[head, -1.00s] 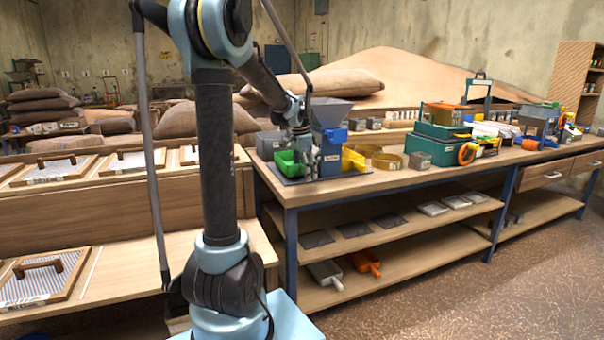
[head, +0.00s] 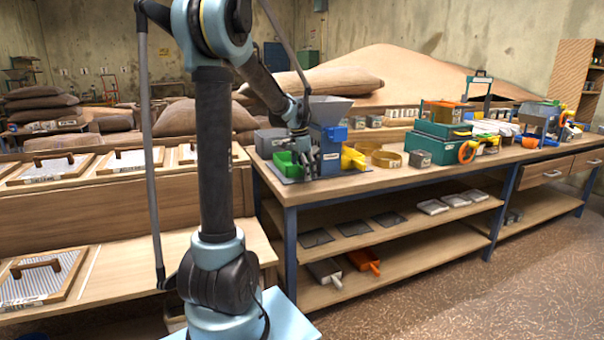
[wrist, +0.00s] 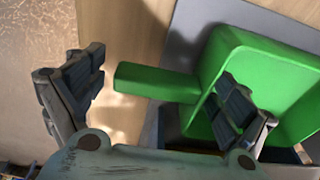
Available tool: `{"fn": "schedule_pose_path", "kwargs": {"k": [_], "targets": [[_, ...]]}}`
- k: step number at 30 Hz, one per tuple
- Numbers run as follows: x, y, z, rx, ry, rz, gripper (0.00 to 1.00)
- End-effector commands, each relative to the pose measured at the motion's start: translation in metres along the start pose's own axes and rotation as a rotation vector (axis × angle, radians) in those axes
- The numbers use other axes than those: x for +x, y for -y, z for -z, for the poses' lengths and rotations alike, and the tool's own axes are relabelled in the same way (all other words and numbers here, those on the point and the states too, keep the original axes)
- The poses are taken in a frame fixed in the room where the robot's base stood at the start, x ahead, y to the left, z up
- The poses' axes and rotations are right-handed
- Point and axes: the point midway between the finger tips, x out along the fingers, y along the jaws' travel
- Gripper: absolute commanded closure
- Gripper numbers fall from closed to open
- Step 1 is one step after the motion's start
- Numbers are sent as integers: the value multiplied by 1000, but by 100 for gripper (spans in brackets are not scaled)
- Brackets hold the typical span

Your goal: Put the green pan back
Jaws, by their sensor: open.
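The green pan (head: 289,165) sits at the near left corner of the workbench, in front of a grey bin and beside a blue and grey hopper machine (head: 329,135). In the wrist view the green pan (wrist: 270,85) fills the right side, and its handle (wrist: 157,83) points left between the two fingers. My gripper (wrist: 160,100) is open. One finger is left of the handle's end, and the other overlaps the pan's body in the picture. I cannot tell whether it touches. In the head view my gripper (head: 305,160) is at the pan's right side and partly hides it.
A yellow part (head: 352,158) and a brass ring (head: 386,159) lie right of the machine. A green box (head: 432,148) stands farther along the bench. The lower shelf holds an orange pan (head: 363,260) and a grey pan (head: 325,271). Wooden-framed screens lie at left.

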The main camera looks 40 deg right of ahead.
Motion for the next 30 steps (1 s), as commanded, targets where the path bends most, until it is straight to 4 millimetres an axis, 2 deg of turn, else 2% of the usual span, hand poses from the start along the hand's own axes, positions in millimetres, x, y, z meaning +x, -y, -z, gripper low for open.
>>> {"fn": "schedule_pose_path", "kwargs": {"k": [8,11,24,30], "targets": [[-8,0,0,-1,0,0,6],[-21,0,0,-1,0,0,6],[-98,1,-2,-3,0,0,6],[-118,1,-2,-3,0,0,6]]}}
